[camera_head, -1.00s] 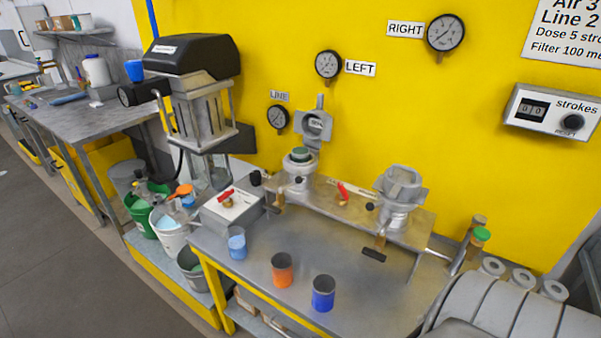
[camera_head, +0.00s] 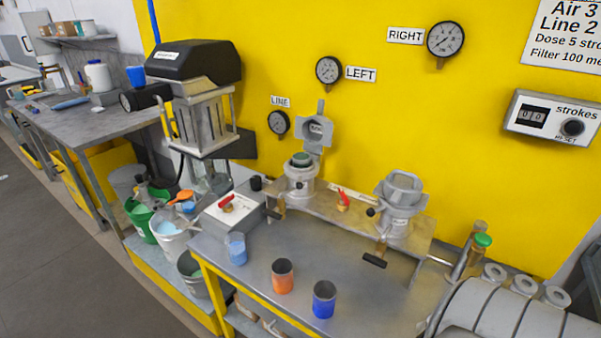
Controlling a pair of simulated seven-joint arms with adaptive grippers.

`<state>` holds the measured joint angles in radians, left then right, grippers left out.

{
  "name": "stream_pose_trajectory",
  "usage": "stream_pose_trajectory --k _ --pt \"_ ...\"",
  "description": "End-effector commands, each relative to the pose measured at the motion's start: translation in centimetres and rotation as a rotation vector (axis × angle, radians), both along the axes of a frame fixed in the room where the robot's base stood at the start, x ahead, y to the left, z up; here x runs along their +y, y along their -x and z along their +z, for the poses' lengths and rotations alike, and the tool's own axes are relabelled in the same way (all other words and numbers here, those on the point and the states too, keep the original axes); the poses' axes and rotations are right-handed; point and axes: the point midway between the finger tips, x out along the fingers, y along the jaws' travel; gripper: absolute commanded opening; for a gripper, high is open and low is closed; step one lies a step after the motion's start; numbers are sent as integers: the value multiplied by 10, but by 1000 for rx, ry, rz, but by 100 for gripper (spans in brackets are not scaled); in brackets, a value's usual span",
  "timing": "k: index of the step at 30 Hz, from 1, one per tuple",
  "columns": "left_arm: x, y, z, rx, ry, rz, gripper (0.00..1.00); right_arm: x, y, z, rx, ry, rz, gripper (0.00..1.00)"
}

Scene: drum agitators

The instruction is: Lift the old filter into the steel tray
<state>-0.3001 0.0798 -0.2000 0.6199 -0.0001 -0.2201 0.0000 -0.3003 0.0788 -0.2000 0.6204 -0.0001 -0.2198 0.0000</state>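Two metal filter housings stand on a raised steel shelf at the back of the bench. The left housing (camera_head: 300,184) has its lid (camera_head: 315,130) swung up. A dark green round piece (camera_head: 301,159), which looks like the old filter, shows at its mouth; most of it is hidden inside. The right housing (camera_head: 397,222) has its grey top on, and I cannot tell whether it is fastened. I cannot clearly make out a steel tray. Neither of my grippers is in view.
Blue-liquid (camera_head: 236,250), orange (camera_head: 283,277) and blue (camera_head: 324,299) cups stand along the bench front. A box with a red lever (camera_head: 228,208) is left of the housings. A green-capped tube (camera_head: 478,250) stands at right. Buckets (camera_head: 172,232) are at left. The bench centre-right is clear.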

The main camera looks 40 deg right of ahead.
Motion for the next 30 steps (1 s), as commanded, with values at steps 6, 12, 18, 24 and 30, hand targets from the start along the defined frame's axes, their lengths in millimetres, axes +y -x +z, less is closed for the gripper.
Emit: stream_pose_trajectory --k 6,12,18,24,30 --pt "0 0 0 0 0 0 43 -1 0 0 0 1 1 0" --pt "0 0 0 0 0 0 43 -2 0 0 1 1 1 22" --pt "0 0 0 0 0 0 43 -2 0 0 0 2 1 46" --pt "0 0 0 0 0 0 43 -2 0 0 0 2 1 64" --pt "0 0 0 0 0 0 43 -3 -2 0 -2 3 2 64"
